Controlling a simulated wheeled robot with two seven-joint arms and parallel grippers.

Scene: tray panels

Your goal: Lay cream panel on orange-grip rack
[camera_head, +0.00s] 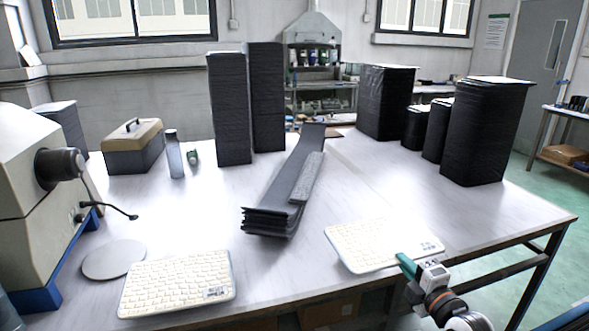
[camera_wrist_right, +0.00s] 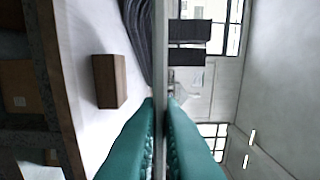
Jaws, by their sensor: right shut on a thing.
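A cream panel (camera_head: 375,244) with a grid of small raised cells is near the front right table edge. My right gripper (camera_head: 406,264), with teal fingers, is shut on its near right edge. In the right wrist view the held panel (camera_wrist_right: 160,55) shows edge-on as a thin grey strip between the teal fingers (camera_wrist_right: 161,110). I cannot tell how far it is above the table. A second, similar cream panel (camera_head: 178,282) lies at the front left of the table. I cannot make out an orange-grip rack. My left gripper is out of view.
A stack of long dark grey strips (camera_head: 290,185) lies mid-table. Tall black stacks (camera_head: 230,110) stand behind it, and more (camera_head: 487,130) stand at the right. A beige machine (camera_head: 30,200), a round grey disc (camera_head: 113,260), a toolbox (camera_head: 133,147) and a bottle (camera_head: 174,155) are at left.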

